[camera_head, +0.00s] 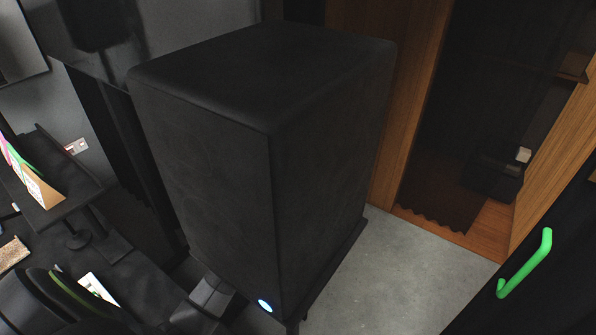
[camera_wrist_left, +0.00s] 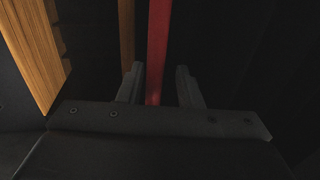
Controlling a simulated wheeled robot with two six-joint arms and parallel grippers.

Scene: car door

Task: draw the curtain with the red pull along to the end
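The red pull (camera_wrist_left: 158,45) is a narrow upright red strip in the left wrist view. It runs from the top edge down between the two fingers of my left gripper (camera_wrist_left: 160,88). The fingers are apart, with a gap on each side of the pull. Its lower end is hidden behind the gripper body. The surface around it is too dark to make out. In the head view a dark, see-through hanging with a wavy hem (camera_head: 440,215), which looks like a curtain, shows at the right. The pull and both grippers are not visible there.
A large black speaker-like box (camera_head: 205,150) fills the middle of the head view. A green handle (camera_head: 527,265) is on a dark panel at the right. Bare grey floor (camera_head: 400,275) lies between them. A dark desk with cards (camera_head: 42,190) is at the left.

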